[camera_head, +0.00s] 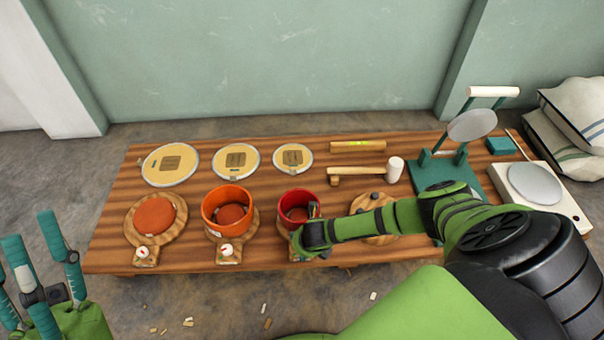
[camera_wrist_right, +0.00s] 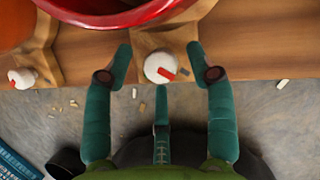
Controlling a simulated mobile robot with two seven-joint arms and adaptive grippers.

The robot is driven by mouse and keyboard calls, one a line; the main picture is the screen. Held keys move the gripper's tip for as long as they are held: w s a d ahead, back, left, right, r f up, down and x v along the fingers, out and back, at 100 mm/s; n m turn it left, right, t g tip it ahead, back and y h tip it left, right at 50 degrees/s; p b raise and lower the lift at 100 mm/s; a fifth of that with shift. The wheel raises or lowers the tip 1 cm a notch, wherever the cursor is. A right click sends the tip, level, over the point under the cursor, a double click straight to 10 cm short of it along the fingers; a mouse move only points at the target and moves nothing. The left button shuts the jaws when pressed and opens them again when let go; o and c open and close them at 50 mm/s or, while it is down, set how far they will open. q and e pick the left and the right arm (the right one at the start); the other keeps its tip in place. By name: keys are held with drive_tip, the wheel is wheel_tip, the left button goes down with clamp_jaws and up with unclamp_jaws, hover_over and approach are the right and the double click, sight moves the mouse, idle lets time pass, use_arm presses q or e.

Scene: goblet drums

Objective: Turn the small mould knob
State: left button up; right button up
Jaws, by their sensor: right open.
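The small mould is the right one of the row, with a red pot (camera_head: 298,205) on a wooden base. Its white knob (camera_wrist_right: 160,67) with a red pointer sits on the base's front tab, below the red rim (camera_wrist_right: 115,12) in the right wrist view. My right gripper (camera_wrist_right: 160,66) is open around the knob; one finger is on each side of it and a third is below, with gaps showing. In the head view my right gripper (camera_head: 312,232) hides this knob. My left gripper (camera_head: 40,262) is open and empty at the lower left, away from the table.
The middle mould has an orange pot (camera_head: 230,210) and its own knob (camera_head: 226,250); the left mould has an orange disc (camera_head: 154,216). Round yellow plates (camera_head: 171,164), a mallet (camera_head: 394,169) and a green stand (camera_head: 445,178) occupy the table (camera_head: 120,255). Scraps litter the floor.

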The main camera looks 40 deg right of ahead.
drive_tip(key=shift+w+f, duration=0.1)
drive_tip(key=shift+f, duration=0.05)
drive_tip(key=c, duration=1.1)
drive_tip(key=shift+w, duration=0.1)
